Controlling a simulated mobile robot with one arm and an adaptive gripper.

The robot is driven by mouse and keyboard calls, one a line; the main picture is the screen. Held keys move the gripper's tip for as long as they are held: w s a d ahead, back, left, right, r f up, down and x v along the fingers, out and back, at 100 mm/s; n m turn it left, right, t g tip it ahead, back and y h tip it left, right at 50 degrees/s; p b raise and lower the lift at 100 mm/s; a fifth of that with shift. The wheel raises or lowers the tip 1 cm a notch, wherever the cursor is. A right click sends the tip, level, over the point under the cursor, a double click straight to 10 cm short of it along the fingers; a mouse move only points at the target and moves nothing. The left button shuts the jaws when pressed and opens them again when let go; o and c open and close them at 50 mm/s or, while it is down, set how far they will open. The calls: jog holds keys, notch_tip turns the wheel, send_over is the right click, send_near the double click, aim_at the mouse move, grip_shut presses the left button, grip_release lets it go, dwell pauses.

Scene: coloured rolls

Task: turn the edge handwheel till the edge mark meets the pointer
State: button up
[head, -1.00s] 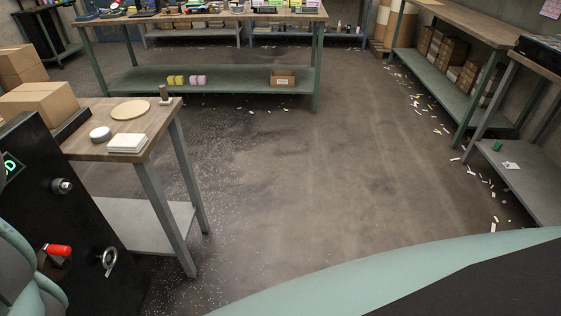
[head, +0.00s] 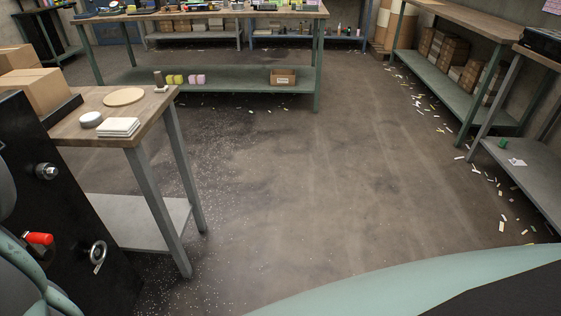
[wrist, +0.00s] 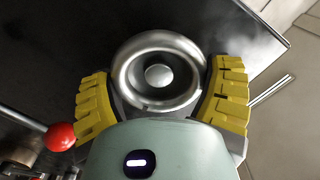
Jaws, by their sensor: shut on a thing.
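A round silver handwheel (wrist: 160,72) with a bright central hub is on a dark panel in the wrist view. The yellow fingers of my gripper (wrist: 162,95) are on either side of its rim, shut on it. A small dark nick shows on the lower rim; I cannot tell if it is the edge mark. I cannot make out a pointer. In the head view, a dark machine (head: 65,215) at the left carries a silver crank-like wheel (head: 98,256), a silver knob (head: 46,171) and a red handle (head: 39,238).
A red ball knob (wrist: 60,137) on a rod is close to the left finger in the wrist view. A wooden bench (head: 90,134) with boxes and white tiles (head: 118,127) stands beside the machine. The floor in the middle is open, with scattered chips.

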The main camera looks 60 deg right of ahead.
jog(key=shift+f+m, duration=0.1)
jog(key=shift+m, duration=0.2)
jog(key=o, duration=1)
jog(key=shift+c, duration=0.2)
jog(key=v, duration=1.2)
